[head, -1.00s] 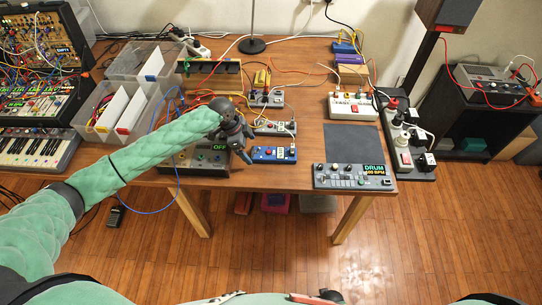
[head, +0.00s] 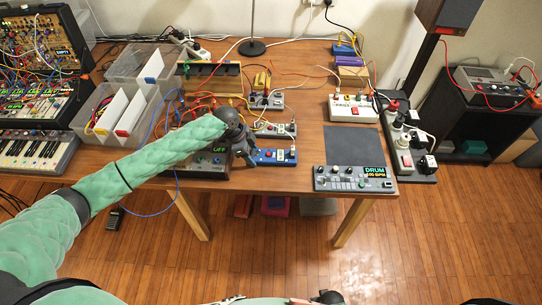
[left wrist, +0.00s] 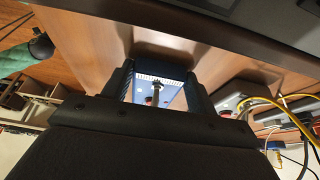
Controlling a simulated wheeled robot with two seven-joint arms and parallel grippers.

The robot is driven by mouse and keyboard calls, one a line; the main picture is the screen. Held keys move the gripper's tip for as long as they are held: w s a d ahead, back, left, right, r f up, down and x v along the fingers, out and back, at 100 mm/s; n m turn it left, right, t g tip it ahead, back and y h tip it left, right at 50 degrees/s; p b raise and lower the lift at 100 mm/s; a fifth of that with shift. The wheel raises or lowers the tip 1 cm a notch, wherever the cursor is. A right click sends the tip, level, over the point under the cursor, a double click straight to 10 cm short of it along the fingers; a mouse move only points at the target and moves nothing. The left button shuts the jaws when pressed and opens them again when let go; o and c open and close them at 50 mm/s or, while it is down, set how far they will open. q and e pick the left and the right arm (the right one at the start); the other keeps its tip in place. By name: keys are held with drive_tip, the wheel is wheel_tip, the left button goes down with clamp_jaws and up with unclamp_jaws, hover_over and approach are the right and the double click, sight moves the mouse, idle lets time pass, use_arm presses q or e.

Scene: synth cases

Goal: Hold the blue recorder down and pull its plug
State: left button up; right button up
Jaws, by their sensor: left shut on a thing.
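The blue recorder (head: 275,156) is a small blue box with a light label and a red spot, lying near the table's front edge. My left gripper (head: 250,156) is at its left end, fingers pointing down. In the left wrist view the blue recorder (left wrist: 172,96) lies between the two fingers of my left gripper (left wrist: 160,88), which is shut on its sides. A slim dark plug-like part (left wrist: 156,92) stands up between the fingers, apart from both. I cannot clearly trace its cable. My right gripper is not recognisable in either view.
A dark box with a lit display (head: 205,162) stands left of the recorder, partly behind my left arm. A grey pedal (head: 275,129) with cables lies behind it. A drum machine (head: 352,178) and a bare dark mat (head: 353,145) are to the right.

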use_arm(q)
drive_tip(key=shift+c, duration=0.4)
drive_tip(key=o, duration=1.2)
drive_tip(key=shift+c, duration=0.2)
drive_tip(key=v, duration=1.2)
